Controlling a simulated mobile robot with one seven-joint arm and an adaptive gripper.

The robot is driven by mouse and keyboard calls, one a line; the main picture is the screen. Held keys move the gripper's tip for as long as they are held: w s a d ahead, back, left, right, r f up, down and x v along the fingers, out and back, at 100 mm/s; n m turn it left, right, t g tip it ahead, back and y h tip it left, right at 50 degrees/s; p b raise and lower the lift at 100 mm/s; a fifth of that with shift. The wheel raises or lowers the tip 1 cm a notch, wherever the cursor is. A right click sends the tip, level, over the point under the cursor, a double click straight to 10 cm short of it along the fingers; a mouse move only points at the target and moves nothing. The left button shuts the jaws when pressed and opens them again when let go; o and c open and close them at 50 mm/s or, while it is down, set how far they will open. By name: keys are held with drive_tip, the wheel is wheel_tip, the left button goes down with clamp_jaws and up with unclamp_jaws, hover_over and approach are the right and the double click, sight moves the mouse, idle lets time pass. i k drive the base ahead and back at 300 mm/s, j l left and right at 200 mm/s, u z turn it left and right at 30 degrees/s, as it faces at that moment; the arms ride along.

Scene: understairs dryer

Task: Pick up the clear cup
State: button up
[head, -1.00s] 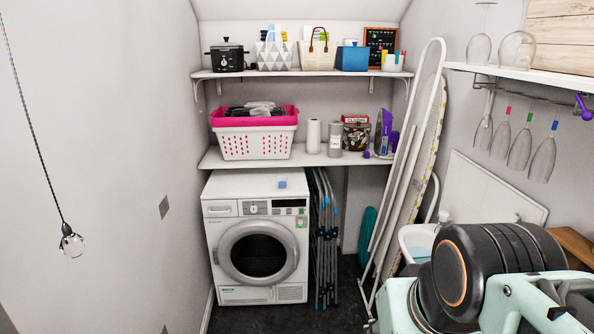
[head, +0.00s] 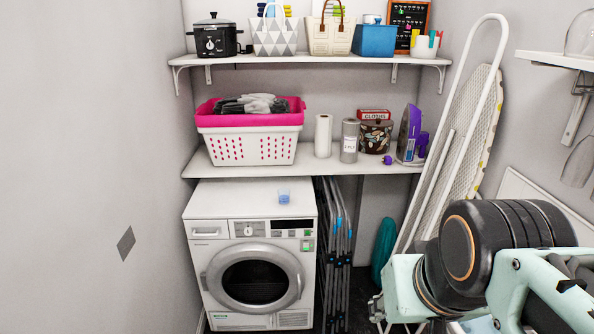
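A small clear cup (head: 284,196) with a bluish tint stands on the white top of the dryer (head: 250,255), near its front edge and right of the middle. It looks upright and nothing covers it. Part of my arm, with black joints and pale green links, fills the lower right of the head view. My gripper's fingertips do not show, so I cannot see whether it is open or shut. My visible arm links are to the right of the cup and apart from it in the picture.
A shelf (head: 330,164) above the dryer holds a pink and white basket (head: 247,148), rolls, a tin and a purple iron (head: 410,135). Folded racks (head: 335,260) stand right of the dryer. An ironing board (head: 480,140) leans at the right. Space around the cup is clear.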

sight(284, 197)
drive_tip(key=i, duration=1.2)
